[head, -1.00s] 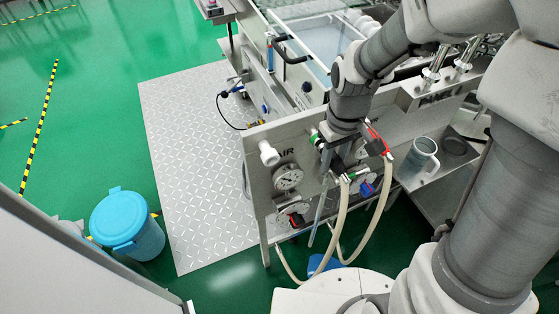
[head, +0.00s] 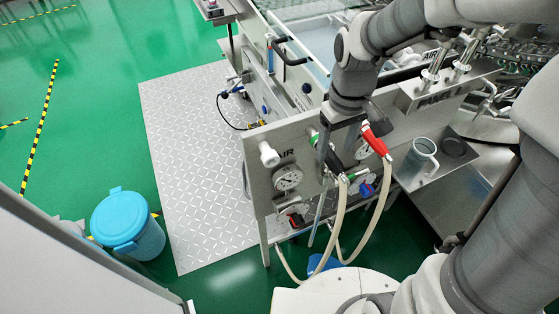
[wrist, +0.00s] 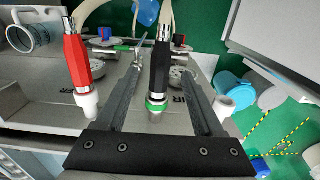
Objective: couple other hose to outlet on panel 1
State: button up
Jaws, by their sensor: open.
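The hose with the black coupling (wrist: 161,60) has a green ring at its lower end. That coupling stands between the two fingers of my gripper (wrist: 160,66) in the wrist view, with gaps on both sides. My gripper (head: 336,142) is open, in front of the panel (head: 262,182) in the head view. The other hose has a red coupling (wrist: 78,60), left of my fingers, with its end at a white fitting (wrist: 87,105); it also shows in the head view (head: 375,140). A bare white outlet (head: 268,154) sticks out at the panel's left. The black coupling's seating is unclear.
Gauges (head: 288,179) and valves with red and blue handles (head: 368,188) sit on the panel. Pale hoses (head: 342,222) loop below. A grey mug (head: 420,160) stands on the right shelf. A blue bin (head: 127,222) stands on the floor at left.

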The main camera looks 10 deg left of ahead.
notch_tip(320, 180, up, 12)
jog(key=p, duration=0.1)
jog(key=s+d+r+m+t, duration=0.3)
jog(key=s+d+m+t, duration=0.2)
jog(key=s, duration=0.6)
jog(key=d+m, duration=0.1)
jog(key=d, duration=0.1)
jog(key=shift+d+r+t, duration=0.3)
jog(key=shift+d+r, duration=0.05)
jog(key=shift+d, duration=0.05)
jog(key=shift+a, duration=0.2)
